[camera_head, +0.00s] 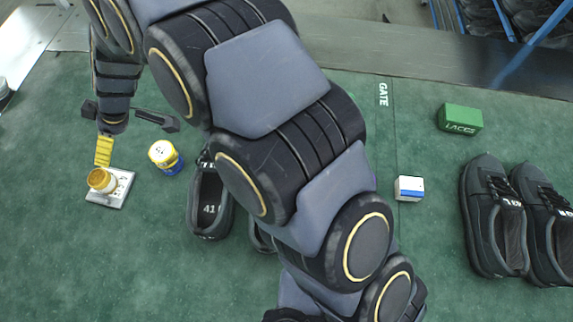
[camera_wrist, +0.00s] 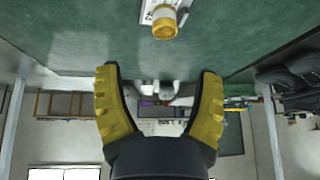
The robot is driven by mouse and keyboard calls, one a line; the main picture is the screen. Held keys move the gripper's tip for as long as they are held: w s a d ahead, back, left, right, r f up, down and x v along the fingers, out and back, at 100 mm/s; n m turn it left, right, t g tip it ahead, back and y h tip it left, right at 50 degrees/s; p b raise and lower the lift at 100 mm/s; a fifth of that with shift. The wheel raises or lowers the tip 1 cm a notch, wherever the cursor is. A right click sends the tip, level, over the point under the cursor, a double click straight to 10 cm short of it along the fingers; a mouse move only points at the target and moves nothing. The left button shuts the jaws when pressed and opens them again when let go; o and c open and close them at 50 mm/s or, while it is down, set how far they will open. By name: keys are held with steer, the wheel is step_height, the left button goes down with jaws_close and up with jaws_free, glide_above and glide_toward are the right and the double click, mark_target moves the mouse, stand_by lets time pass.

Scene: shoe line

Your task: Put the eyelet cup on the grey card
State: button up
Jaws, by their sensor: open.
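The eyelet cup (camera_head: 101,181), a small golden-yellow cup, stands on the grey card (camera_head: 119,193), a light square at the left of the green mat. In the wrist view the cup (camera_wrist: 164,24) sits at the top, with part of the card (camera_wrist: 148,10) around it. My gripper (camera_wrist: 158,72) is open, its two yellow fingers apart with nothing between them. In the head view a yellow finger shows just behind the cup, and the rest of the gripper is partly hidden. The cup is not between the fingers.
A yellow-topped blue and white pot (camera_head: 165,157) stands just right of the card. A black shoe (camera_head: 209,207) lies partly under my arm. A white and blue box (camera_head: 409,188), a green laces box (camera_head: 460,119) and black shoes (camera_head: 492,215) are at right. The front-left mat is clear.

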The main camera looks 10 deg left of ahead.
steer(key=d+r+m+h, duration=0.1)
steer(key=d+r+m, duration=0.25)
steer(key=d, duration=0.55)
steer(key=w+d+r+m+h, duration=0.1)
steer(key=d+r+m, duration=0.25)
steer(key=d, duration=0.65)
steer(key=d+r+m+h, duration=0.15)
steer(key=d+r, duration=0.25)
steer(key=d, duration=0.5)
steer(key=s+d+m+h, duration=0.1)
steer(key=s+d+m, duration=0.4)
steer(key=d, duration=0.4)
steer(key=s+d+r+m+h, duration=0.1)
steer(key=s+d+m, duration=0.4)
steer(key=s+d, duration=0.2)
steer(key=shift+s+d+g, duration=0.3)
steer(key=shift+d, duration=0.75)
